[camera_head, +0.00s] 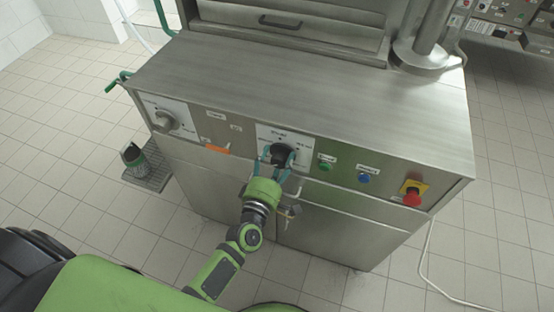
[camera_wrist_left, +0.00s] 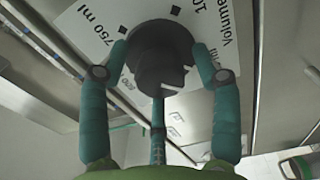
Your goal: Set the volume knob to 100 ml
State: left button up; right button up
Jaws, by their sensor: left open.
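The black volume knob (camera_head: 281,154) sits on a white dial plate (camera_head: 265,131) on the front of the steel machine. In the left wrist view the knob (camera_wrist_left: 160,48) is large, and the plate around it shows "750 ml", part of a "10" label and "Volume". My left gripper (camera_head: 278,162) is at the knob, with its teal fingers spread around it. One finger is on each side and a third is below. The fingers are open; I cannot tell whether any touches the knob. The knob's setting is not clear. My right gripper is not in view.
Left of the volume dial are another knob (camera_head: 164,121) and an orange switch (camera_head: 217,149). To its right are a green button (camera_head: 326,163), a blue button (camera_head: 364,178) and a red emergency stop (camera_head: 412,197).

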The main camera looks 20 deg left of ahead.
pick_arm(q)
jog(key=s, duration=1.2)
jog(key=shift+a, duration=0.25)
jog(key=shift+f, duration=0.1)
